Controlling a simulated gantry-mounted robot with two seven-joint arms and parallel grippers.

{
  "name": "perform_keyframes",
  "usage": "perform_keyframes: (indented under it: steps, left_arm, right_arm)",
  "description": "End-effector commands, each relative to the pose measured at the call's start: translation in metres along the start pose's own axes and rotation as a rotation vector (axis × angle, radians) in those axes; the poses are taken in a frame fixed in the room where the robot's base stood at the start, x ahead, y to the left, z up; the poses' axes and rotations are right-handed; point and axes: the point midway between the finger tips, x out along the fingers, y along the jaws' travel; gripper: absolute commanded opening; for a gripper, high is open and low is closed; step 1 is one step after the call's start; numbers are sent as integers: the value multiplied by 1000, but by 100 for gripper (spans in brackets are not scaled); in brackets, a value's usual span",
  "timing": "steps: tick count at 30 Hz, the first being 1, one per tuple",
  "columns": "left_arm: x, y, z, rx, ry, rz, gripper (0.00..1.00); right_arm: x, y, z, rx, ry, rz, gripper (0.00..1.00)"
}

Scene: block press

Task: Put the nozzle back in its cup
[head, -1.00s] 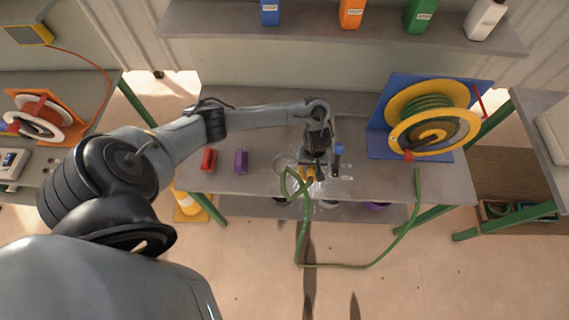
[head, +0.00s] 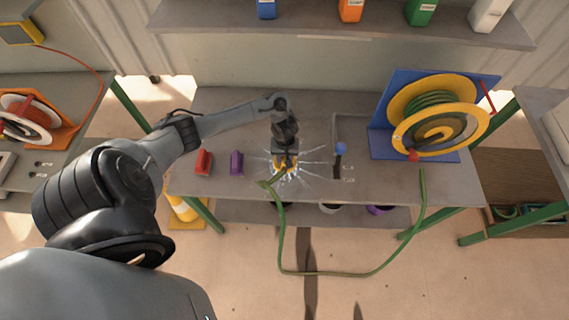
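My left gripper (head: 285,150) is over the middle of the workbench, pointing down. It is shut on the yellow nozzle (head: 281,166), whose green hose (head: 282,240) loops below the bench's front edge and up to the reel. White streaks like water spray spread out on the bench around the nozzle. The cup is not clearly visible; the gripper, nozzle and spray cover that spot. I cannot tell whether the nozzle is inside anything. My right gripper is not in view.
The yellow hose reel (head: 435,115) stands on a blue stand at the bench's right. A blue-knobbed lever (head: 340,150) is right of the gripper. Red (head: 203,162) and purple (head: 236,163) blocks lie left. Bottles line the shelf (head: 330,28) behind.

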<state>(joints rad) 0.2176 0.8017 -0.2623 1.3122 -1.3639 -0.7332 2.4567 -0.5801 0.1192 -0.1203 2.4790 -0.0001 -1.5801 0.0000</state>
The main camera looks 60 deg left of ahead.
Motion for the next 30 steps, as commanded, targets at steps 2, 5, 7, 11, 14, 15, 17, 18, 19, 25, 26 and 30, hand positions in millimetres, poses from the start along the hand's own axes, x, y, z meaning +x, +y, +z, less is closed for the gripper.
perform_keyframes:
  steps: [2, 5, 7, 11, 14, 15, 17, 18, 19, 25, 26, 30]
  left_arm:
    - [2, -1, -2, 0, 1, 0, 0]
    - [8, -1, -1, 1, -1, -1, 0]
    - [16, -1, -1, -1, -1, -1, 0]
    - [33, -1, -1, -2, 0, -1, 0]
    - [40, -1, -1, -1, 1, 0, 0]
    - [41, -1, -1, -1, 1, 0, 0]
    - [41, -1, -1, 0, 1, 0, 0]
    - [40, -1, -1, 0, 1, 1, 0]
    - [40, -1, -1, 0, 1, 1, 0]
    - [42, -1, -1, 0, 0, 0, 0]
    - [43, -1, -1, 0, 0, 0, 0]
    - [43, -1, -1, 1, 0, 0, 54]
  right_arm:
    - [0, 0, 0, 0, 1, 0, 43]
    - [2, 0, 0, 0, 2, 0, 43]
    - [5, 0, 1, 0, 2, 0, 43]
    - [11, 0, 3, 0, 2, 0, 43]
    - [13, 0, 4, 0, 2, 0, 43]
    - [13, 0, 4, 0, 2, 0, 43]
    - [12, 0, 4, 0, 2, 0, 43]
    - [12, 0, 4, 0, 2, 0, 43]
    - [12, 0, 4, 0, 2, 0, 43]
    - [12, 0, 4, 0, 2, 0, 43]
    - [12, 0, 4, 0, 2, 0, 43]
    - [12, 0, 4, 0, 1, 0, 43]
